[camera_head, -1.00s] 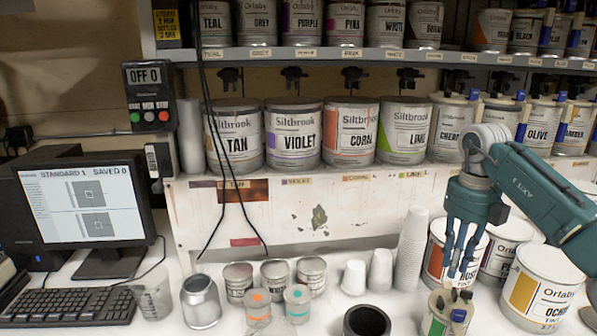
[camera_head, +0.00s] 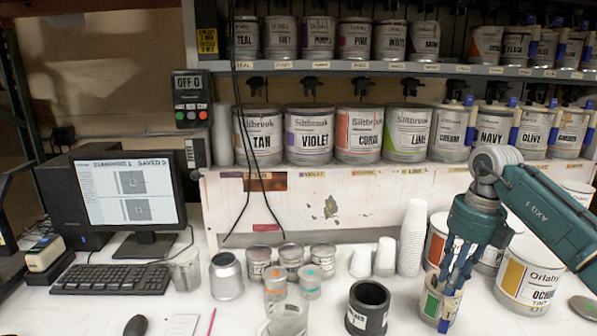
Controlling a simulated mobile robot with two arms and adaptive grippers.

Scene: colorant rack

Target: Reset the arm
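My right gripper (camera_head: 455,277) hangs from the teal arm at the right and points down. Its fingers overlap the rim of a small cup (camera_head: 429,302) with a green and white label, which holds brushes or sticks. Blue strips show among the fingers and down the front of the cup. I cannot tell whether they are finger parts or brush handles, nor whether the fingers touch anything. My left gripper is not in view.
An ochre tint can (camera_head: 538,285) and other large cans stand close to the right gripper. A dark container (camera_head: 368,308), stacked paper cups (camera_head: 412,238) and small tins (camera_head: 291,258) are to its left. The shelf (camera_head: 345,66) with paint cans is behind.

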